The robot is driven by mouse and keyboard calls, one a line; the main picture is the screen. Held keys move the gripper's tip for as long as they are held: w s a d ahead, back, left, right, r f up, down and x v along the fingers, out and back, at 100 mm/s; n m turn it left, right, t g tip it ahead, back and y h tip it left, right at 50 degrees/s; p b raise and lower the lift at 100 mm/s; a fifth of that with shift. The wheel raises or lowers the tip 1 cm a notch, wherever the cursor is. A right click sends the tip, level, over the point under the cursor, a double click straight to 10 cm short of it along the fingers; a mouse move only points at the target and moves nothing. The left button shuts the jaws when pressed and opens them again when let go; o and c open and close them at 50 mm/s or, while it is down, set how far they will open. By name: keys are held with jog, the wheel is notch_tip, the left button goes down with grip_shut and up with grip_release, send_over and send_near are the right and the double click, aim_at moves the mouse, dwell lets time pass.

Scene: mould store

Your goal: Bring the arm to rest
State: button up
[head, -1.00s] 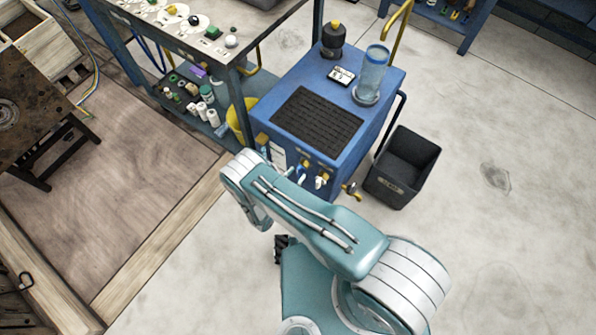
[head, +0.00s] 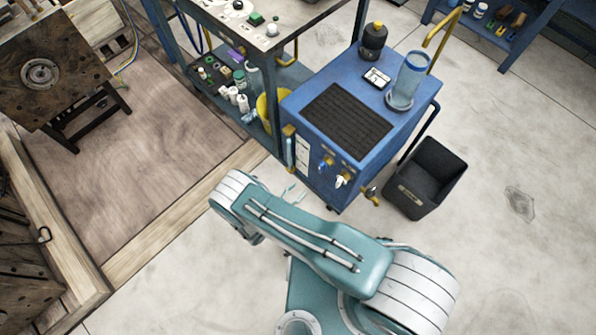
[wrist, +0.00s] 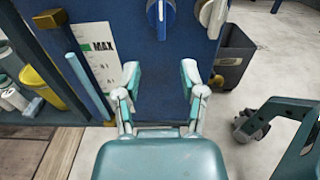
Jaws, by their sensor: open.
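My gripper (wrist: 161,85) is open and empty in the wrist view, its two fingers apart in front of the blue cabinet's front face. In the head view my arm is folded low in front of the blue cabinet (head: 310,125), and my gripper is mostly hidden behind the arm; only thin finger parts (head: 291,193) show near the cabinet's lower front. I cannot tell the exact gap between fingers and cabinet.
A black bin (head: 428,178) stands right of the cabinet. A workbench (head: 285,35) with bottles on its lower shelf is at the left. The cabinet front bears taps and a level gauge (wrist: 100,62). Open concrete floor (head: 500,220) lies to the right.

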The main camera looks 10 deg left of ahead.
jog(key=w+d+r+m+g, duration=0.3)
jog(key=r+m+g, duration=0.2)
jog(key=r, duration=0.7)
jog(key=w+d+r+m+g, duration=0.35)
jog(key=r+m, duration=0.25)
jog(key=r, duration=0.5)
jog(key=w+d+r+m+g, duration=0.2)
jog(key=r+m+g, duration=0.3)
jog(key=r, duration=0.7)
jog(key=s+d+r+m+y, duration=0.3)
jog(key=d+r, duration=0.1)
jog(key=r, duration=0.3)
jog(key=s+d+r+m+y, duration=0.3)
jog(key=d+r, duration=0.1)
jog(key=r, duration=0.3)
jog(key=s+d+r+m+t+y, duration=0.4)
jog(key=s+r, duration=0.4)
jog(key=s, duration=0.3)
jog(key=m+t+y, duration=0.1)
jog(key=m, duration=0.1)
jog(key=shift+s+r+m, duration=0.25)
jog(key=shift+s+m, duration=0.05)
jog(key=shift+s, duration=0.05)
